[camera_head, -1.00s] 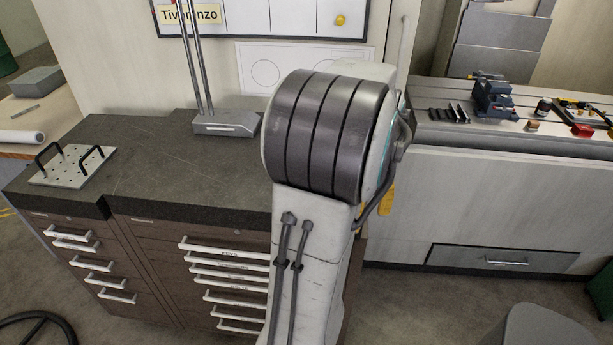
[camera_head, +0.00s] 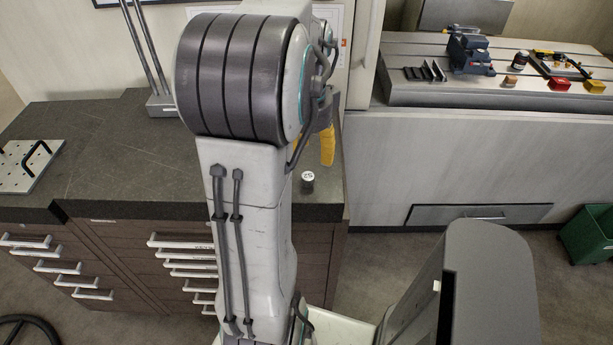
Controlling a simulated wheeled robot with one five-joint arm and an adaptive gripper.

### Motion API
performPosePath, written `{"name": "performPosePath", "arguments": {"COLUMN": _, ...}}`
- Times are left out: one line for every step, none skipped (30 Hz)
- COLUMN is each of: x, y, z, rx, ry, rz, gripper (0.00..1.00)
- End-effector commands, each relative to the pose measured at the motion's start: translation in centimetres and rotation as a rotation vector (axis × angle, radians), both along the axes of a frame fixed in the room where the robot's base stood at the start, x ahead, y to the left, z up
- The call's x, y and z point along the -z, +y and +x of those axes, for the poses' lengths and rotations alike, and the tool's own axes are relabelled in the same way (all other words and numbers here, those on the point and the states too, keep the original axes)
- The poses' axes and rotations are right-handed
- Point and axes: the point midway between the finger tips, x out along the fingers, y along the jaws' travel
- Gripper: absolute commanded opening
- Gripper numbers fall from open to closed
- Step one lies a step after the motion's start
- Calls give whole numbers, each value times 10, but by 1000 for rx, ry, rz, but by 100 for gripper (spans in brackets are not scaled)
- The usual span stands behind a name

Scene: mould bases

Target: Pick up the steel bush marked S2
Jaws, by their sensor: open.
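A small steel bush (camera_head: 307,182) stands upright on the dark worktop, near its front right corner. Its pale top bears a dark mark that looks like S2. My gripper (camera_head: 327,146) shows only in part, as a yellow finger behind and to the right of my arm. It is open and hangs a little beyond the bush in the picture, apart from it. The rest of the gripper is hidden by my arm.
A perforated plate with black handles (camera_head: 28,164) lies at the worktop's left. A stand with two rods (camera_head: 162,104) is at the back. A machine bed (camera_head: 480,95) at right carries a blue vise (camera_head: 470,55) and small parts. The worktop's middle is clear.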

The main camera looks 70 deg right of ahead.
Motion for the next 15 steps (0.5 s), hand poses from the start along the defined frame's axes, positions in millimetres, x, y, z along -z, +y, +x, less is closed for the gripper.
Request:
{"name": "performPosePath", "arguments": {"x": 0, "y": 1, "z": 0, "rx": 31, "ry": 0, "rz": 3, "gripper": 57}}
{"name": "performPosePath", "arguments": {"x": 0, "y": 1, "z": 0, "rx": 52, "ry": 1, "rz": 4, "gripper": 57}}
{"name": "performPosePath", "arguments": {"x": 0, "y": 1, "z": 0, "rx": 78, "ry": 0, "rz": 5, "gripper": 57}}
{"name": "performPosePath", "arguments": {"x": 0, "y": 1, "z": 0, "rx": 96, "ry": 0, "rz": 6, "gripper": 57}}
{"name": "performPosePath", "arguments": {"x": 0, "y": 1, "z": 0, "rx": 113, "ry": 0, "rz": 6, "gripper": 57}}
{"name": "performPosePath", "arguments": {"x": 1, "y": 2, "z": 0, "rx": 132, "ry": 1, "rz": 7, "gripper": 57}}
{"name": "performPosePath", "arguments": {"x": 1, "y": 2, "z": 0, "rx": 143, "ry": 1, "rz": 7, "gripper": 57}}
{"name": "performPosePath", "arguments": {"x": 3, "y": 2, "z": 0, "rx": 151, "ry": 1, "rz": 8, "gripper": 57}}
{"name": "performPosePath", "arguments": {"x": 5, "y": 2, "z": 0, "rx": 160, "ry": 1, "rz": 8, "gripper": 57}}
{"name": "performPosePath", "arguments": {"x": 7, "y": 2, "z": 0, "rx": 165, "ry": 1, "rz": 8, "gripper": 57}}
{"name": "performPosePath", "arguments": {"x": 9, "y": 2, "z": 0, "rx": 168, "ry": 1, "rz": 8, "gripper": 57}}
{"name": "performPosePath", "arguments": {"x": 12, "y": 2, "z": 0, "rx": 169, "ry": 1, "rz": 9, "gripper": 57}}
{"name": "performPosePath", "arguments": {"x": 15, "y": 2, "z": 0, "rx": 169, "ry": 1, "rz": 8, "gripper": 57}}
{"name": "performPosePath", "arguments": {"x": 17, "y": 2, "z": 0, "rx": 169, "ry": 1, "rz": 9, "gripper": 57}}
{"name": "performPosePath", "arguments": {"x": 20, "y": 2, "z": 0, "rx": 169, "ry": 1, "rz": 9, "gripper": 57}}
